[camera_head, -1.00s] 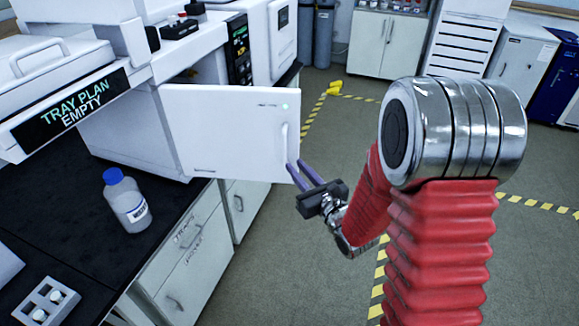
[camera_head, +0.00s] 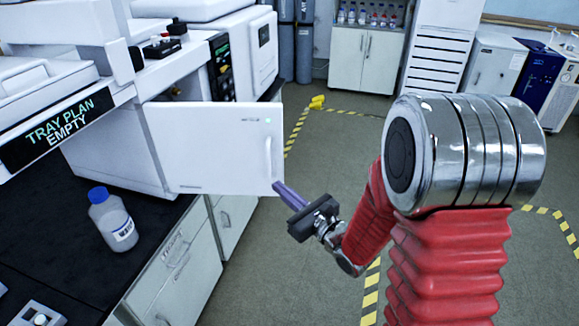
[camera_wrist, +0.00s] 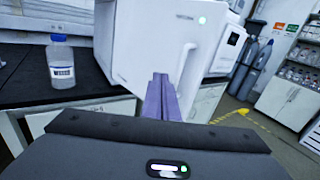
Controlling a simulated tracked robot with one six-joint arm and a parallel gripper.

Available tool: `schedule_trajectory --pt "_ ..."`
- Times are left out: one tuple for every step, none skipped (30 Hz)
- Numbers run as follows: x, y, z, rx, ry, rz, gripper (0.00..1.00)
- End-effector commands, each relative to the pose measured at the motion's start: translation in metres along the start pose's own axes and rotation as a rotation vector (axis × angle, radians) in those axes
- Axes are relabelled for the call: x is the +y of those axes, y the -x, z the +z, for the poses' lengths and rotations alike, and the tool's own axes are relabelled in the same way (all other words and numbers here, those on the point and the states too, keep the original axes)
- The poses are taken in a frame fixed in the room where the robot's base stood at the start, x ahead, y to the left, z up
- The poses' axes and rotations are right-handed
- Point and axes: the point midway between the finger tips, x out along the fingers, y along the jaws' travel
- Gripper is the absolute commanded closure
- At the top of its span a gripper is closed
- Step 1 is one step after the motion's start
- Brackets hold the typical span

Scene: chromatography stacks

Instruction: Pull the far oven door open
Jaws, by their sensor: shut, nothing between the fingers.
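A white oven door (camera_head: 225,150) with a vertical white handle (camera_head: 267,155) and a small green light stands swung outward, past the bench edge, its handle side facing me. It also shows in the wrist view (camera_wrist: 140,45), where the handle (camera_wrist: 184,62) rises just right of the fingertips. My gripper (camera_head: 277,187) has purple fingers, pressed together and empty. The tips are at the door's lower right corner, just below the handle. I cannot tell whether they touch the door. The oven's inside is hidden behind the door.
A blue-capped bottle (camera_head: 112,218) stands on the black bench (camera_head: 50,215), left of the door. A second white unit (camera_head: 262,75) stands behind. A "TRAY PLAN EMPTY" panel (camera_head: 55,128) is at left. The floor (camera_head: 300,250) beside the bench is clear, with yellow-black tape.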

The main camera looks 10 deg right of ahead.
Motion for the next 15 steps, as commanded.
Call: schedule_trajectory --pt "0.013 -0.001 0.011 -0.008 0.032 0.049 1.0" --pt "0.021 0.0 0.017 -0.01 0.053 0.083 1.0" --pt "0.034 0.001 0.025 -0.012 0.084 0.131 1.0" --pt "0.043 0.002 0.031 -0.013 0.111 0.169 1.0" --pt "0.053 0.004 0.036 -0.013 0.137 0.207 1.0" --pt "0.067 0.007 0.043 -0.014 0.175 0.259 1.0" --pt "0.076 0.009 0.047 -0.014 0.205 0.296 1.0" --pt "0.085 0.013 0.051 -0.013 0.234 0.334 1.0" --pt "0.097 0.017 0.056 -0.012 0.275 0.383 1.0" --pt "0.106 0.021 0.06 -0.011 0.308 0.42 1.0" --pt "0.115 0.026 0.062 -0.009 0.34 0.455 1.0" --pt "0.125 0.032 0.065 -0.005 0.384 0.502 1.0" --pt "0.133 0.037 0.068 -0.004 0.419 0.536 1.0" --pt "0.141 0.042 0.069 -0.001 0.453 0.571 1.0" --pt "0.15 0.049 0.071 0.004 0.501 0.615 1.0"
